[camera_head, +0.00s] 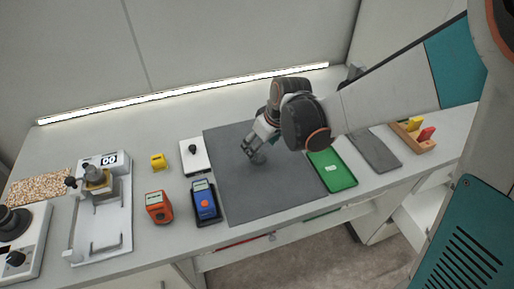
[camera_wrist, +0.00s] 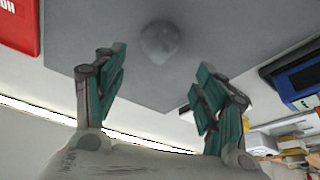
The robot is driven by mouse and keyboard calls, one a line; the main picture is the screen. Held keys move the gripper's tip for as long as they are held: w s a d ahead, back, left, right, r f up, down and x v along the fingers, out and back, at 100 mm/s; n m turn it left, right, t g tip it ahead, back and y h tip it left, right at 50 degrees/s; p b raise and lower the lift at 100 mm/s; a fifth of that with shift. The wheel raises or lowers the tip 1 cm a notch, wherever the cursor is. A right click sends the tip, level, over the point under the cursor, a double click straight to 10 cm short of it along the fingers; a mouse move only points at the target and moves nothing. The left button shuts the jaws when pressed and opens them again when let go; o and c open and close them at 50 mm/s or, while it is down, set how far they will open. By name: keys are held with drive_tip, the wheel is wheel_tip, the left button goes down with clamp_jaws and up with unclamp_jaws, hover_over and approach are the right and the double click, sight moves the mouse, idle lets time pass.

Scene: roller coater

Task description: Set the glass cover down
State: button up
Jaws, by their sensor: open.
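The glass cover (camera_wrist: 160,42) looks like a small, round, translucent grey dome. It rests on the dark grey mat (camera_head: 225,190). In the head view the cover (camera_head: 258,158) is small and sits just below my fingertips, partly hard to make out. My gripper (camera_wrist: 155,95) is open in the wrist view, with its teal finger pads spread wide apart. The cover lies beyond the fingertips, between their lines, and neither finger touches it in that view. In the head view my gripper (camera_head: 250,148) is low over the mat, close to the cover.
A green tray (camera_head: 332,172) and a grey slab (camera_head: 374,150) lie right of the mat. A blue meter (camera_head: 204,200), an orange device (camera_head: 158,207) and a white box with a black knob (camera_head: 194,156) stand left. The mat's front half is clear.

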sight(259, 151)
drive_tip(key=x, duration=0.1)
drive_tip(key=b+x, duration=0.1)
drive_tip(key=x, duration=0.1)
drive_tip(key=b+x, duration=0.1)
drive_tip(key=x, duration=0.1)
drive_tip(key=shift+s+d+f, duration=0.1)
drive_tip(key=shift+d+f, duration=0.15)
drive_tip(key=shift+d, duration=0.05)
drive_tip(key=shift+r, duration=0.1)
drive_tip(key=c, duration=1.2)
